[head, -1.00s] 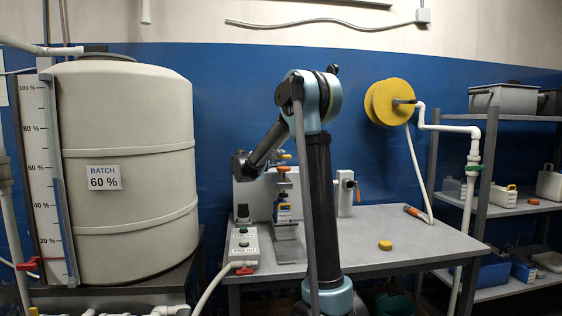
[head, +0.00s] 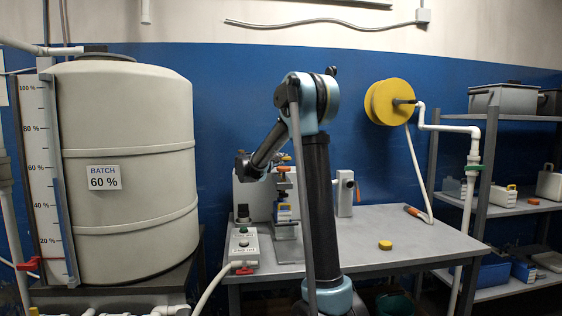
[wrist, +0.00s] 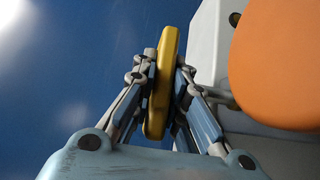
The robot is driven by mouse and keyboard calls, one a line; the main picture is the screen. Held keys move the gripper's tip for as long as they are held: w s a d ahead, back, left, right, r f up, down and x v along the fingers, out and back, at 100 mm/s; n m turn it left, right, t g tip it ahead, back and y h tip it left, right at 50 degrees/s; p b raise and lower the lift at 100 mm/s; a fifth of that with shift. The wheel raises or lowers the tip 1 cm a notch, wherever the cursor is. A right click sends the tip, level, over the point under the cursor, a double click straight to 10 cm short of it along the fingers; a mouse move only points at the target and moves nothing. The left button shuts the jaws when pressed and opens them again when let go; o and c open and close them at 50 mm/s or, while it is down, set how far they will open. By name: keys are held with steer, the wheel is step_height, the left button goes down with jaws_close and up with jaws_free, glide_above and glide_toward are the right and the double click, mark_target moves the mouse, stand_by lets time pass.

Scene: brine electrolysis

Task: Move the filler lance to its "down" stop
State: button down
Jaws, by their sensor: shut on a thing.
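The filler station (head: 256,200) stands at the back of the bench, left of centre, partly behind my arm. In the head view it carries an orange part (head: 284,169) on a slim upright, above a small bottle with a blue and white label (head: 285,213). In the wrist view my gripper (wrist: 167,62) is shut on a flat yellow handle (wrist: 161,95), with a finger on each side of it. I cannot tell where this handle joins the lance. The lance itself is not clearly seen. A large orange rounded part (wrist: 280,60) is close on the right in the wrist view.
A control box (head: 243,247) with buttons stands at the bench's left front. A yellow cap (head: 385,245) lies on the clear right part of the bench (head: 430,245). A large tank (head: 125,215) stands left; a yellow hose reel (head: 391,102) hangs on the wall.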

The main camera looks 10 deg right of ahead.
step_height(320, 180, down, 4)
steer(key=shift+r, duration=0.25)
steer(key=shift+f, duration=0.25)
steer(key=shift+s, duration=0.1)
steer(key=c, duration=1.6)
jaws_free()
steer(key=shift+f, duration=0.15)
steer(key=shift+s+a, duration=0.15)
steer(key=shift+a, duration=0.15)
steer(key=v, duration=1.1)
